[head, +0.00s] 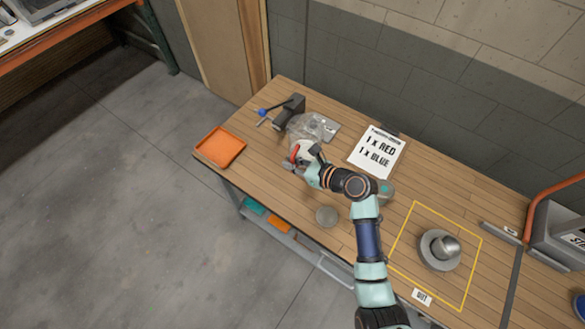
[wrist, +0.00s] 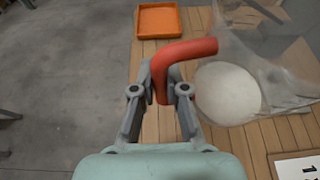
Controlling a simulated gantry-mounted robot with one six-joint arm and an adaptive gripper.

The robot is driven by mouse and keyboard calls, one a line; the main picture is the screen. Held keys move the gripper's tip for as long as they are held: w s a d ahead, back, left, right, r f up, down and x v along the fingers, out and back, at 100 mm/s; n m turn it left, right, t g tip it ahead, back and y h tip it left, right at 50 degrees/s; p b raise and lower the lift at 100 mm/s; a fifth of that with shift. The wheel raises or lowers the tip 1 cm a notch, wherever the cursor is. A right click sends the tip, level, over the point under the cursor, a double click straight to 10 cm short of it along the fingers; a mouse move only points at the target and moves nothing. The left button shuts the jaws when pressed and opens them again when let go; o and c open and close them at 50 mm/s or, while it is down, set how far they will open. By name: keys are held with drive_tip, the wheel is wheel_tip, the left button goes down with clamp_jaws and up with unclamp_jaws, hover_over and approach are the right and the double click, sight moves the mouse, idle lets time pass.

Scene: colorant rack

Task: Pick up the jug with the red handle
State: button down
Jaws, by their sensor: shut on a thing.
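The jug (wrist: 285,55) has a clear body and a bent red handle (wrist: 187,52). In the wrist view its body fills the right side, cut off by the frame edge. My gripper (wrist: 160,92) is shut on the lower part of the red handle, one finger on each side. In the head view my gripper (head: 300,158) is at the near side of the clear jug (head: 303,127), with a bit of red showing at its fingers. My gripper partly hides the jug there. I cannot tell whether the jug's base touches the bench.
An orange tray (head: 221,147) lies left on the wooden bench. A dark clamp with a blue knob (head: 262,111) is behind it. A metal vessel (head: 441,248) stands inside a yellow outline at right.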

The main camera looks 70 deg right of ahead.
sight(292, 155)
drive_tip(key=shift+r+p, duration=0.55)
drive_tip(key=shift+r, duration=2.7)
